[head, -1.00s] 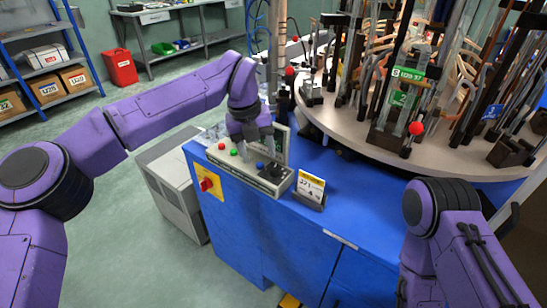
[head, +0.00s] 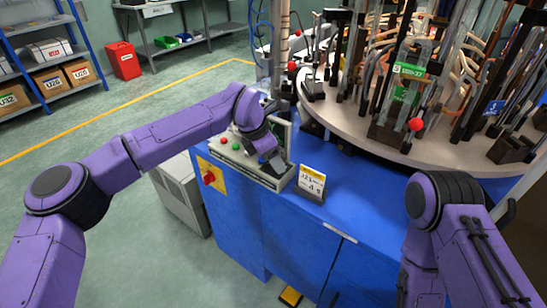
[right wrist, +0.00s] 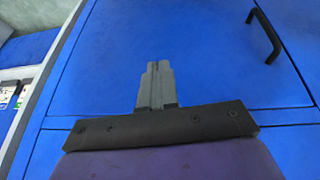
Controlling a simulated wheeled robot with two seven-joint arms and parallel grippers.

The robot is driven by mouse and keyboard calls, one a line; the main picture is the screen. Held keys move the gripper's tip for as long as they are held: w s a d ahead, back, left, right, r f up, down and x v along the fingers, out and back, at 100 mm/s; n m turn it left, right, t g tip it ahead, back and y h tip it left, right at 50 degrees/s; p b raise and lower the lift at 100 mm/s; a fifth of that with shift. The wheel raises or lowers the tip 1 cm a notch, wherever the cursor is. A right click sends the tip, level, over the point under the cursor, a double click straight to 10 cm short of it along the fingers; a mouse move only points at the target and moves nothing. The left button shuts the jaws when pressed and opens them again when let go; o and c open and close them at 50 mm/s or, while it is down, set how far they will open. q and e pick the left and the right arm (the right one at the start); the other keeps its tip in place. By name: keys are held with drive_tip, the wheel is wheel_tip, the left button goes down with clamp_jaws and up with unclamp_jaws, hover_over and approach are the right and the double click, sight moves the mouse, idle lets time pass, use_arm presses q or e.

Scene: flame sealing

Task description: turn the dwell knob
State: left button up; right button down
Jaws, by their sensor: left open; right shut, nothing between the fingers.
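The control panel (head: 240,169) sits on the blue machine's front left corner, with red and green buttons (head: 236,147) on its left part. My left gripper (head: 276,166) points down over the right end of the panel, its fingers open. The dark knob at that end is hidden behind the gripper. I cannot tell whether the fingers touch it. My right gripper shows in the right wrist view (right wrist: 156,68), shut and empty above the blue cabinet front.
A small card in a stand (head: 312,184) is just right of the panel. A round turntable (head: 350,125) carries glass tubes and fixtures behind it. A red emergency knob on a yellow plate (head: 209,178) is on the machine's side. The blue top (head: 365,200) is clear right of the card.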

use_arm(q)
drive_tip(key=shift+d+f, duration=0.15)
drive_tip(key=shift+f, duration=0.2)
drive_tip(key=c, duration=1)
drive_tip(key=shift+c, duration=0.2)
drive_tip(key=n+t+b, duration=0.1)
drive_tip(key=n, duration=0.1)
drive_tip(key=shift+n+y, duration=0.3)
drive_tip(key=shift+n, duration=0.1)
drive_tip(key=shift+d+n+t+y+b, duration=0.1)
drive_tip(key=shift+n+t+y+b, duration=0.2)
drive_tip(key=shift+n, duration=0.75)
drive_tip(key=shift+d+n+t+y+b, duration=0.1)
drive_tip(key=shift+n+t+y+b, duration=0.15)
drive_tip(key=shift+n, duration=0.8)
